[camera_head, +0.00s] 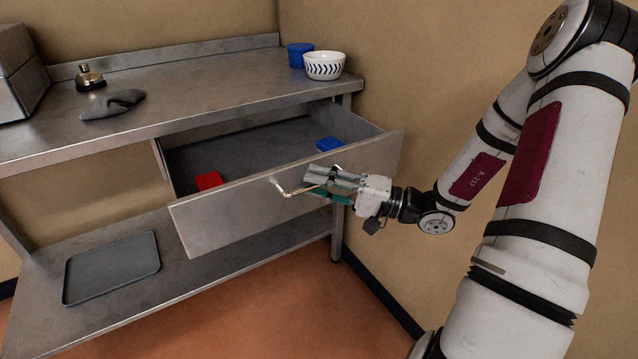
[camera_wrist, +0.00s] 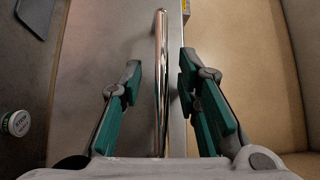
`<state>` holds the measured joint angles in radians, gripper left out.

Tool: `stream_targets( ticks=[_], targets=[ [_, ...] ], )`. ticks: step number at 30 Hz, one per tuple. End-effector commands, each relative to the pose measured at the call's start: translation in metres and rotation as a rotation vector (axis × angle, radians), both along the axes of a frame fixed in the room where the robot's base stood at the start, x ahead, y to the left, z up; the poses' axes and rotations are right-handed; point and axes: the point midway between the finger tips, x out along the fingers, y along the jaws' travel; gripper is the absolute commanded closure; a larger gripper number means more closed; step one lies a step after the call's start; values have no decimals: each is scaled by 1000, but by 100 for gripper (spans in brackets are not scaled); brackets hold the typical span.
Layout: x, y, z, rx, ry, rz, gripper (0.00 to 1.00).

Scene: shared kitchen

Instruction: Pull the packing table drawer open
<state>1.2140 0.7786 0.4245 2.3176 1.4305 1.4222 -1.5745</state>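The packing table drawer (camera_head: 235,210) stands pulled well out from under the steel packing table (camera_head: 190,87), its inside exposed. Its bar handle (camera_head: 290,191) is on the front panel, and it also shows upright in the wrist view (camera_wrist: 160,60). My gripper (camera_head: 318,186) is at the handle's right part in the head view. In the wrist view my gripper (camera_wrist: 160,85) has its two green-padded fingers apart, one on each side of the handle, with visible gaps to it. The right end of the handle is partly hidden by the fingers in the head view.
A red block (camera_head: 208,180) and a blue block (camera_head: 329,144) lie in the drawer. On the tabletop are a bell (camera_head: 89,78), a grey cloth (camera_head: 113,103), a blue cup (camera_head: 299,55) and a patterned bowl (camera_head: 324,66). A dark tray (camera_head: 112,267) lies on the lower shelf.

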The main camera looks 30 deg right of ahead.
Motion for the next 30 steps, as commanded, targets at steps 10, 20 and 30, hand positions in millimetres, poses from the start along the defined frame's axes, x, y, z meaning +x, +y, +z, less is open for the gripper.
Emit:
stream_targets(
  ticks=[10, 20, 30],
  targets=[
    [-8, -10, -1, 1, 0, -3, 70],
    [-53, -55, -10, 1, 0, -4, 70],
    [-82, -83, -15, 1, -1, 0, 70]
  ],
)
